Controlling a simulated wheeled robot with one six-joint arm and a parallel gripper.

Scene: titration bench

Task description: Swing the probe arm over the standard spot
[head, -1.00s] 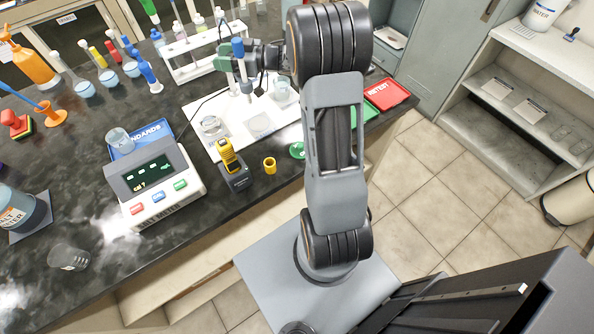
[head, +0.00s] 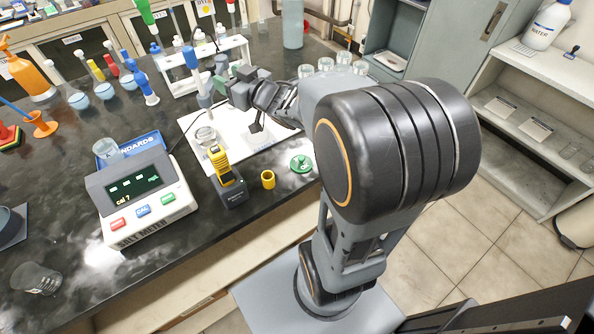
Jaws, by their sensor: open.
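The probe arm's blue-capped grey probe (head: 202,88) hangs upright at the left side of the white mat (head: 236,128). It appears above or just behind a clear beaker (head: 206,136) there; the exact height over it is unclear. My gripper (head: 232,78), with green finger pads, is open just right of the probe. Whether a finger touches the probe cannot be told. I cannot make out which mark on the mat is the standard spot. The rest of the probe arm is mostly hidden by my gripper and wrist.
A meter (head: 142,190) showing "cal ?" stands at the front left, before a blue standards tray (head: 128,148). A yellow handheld device (head: 226,175), a yellow cup (head: 268,179) and a green item (head: 301,164) stand near the bench edge. A white rack (head: 205,62) is behind.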

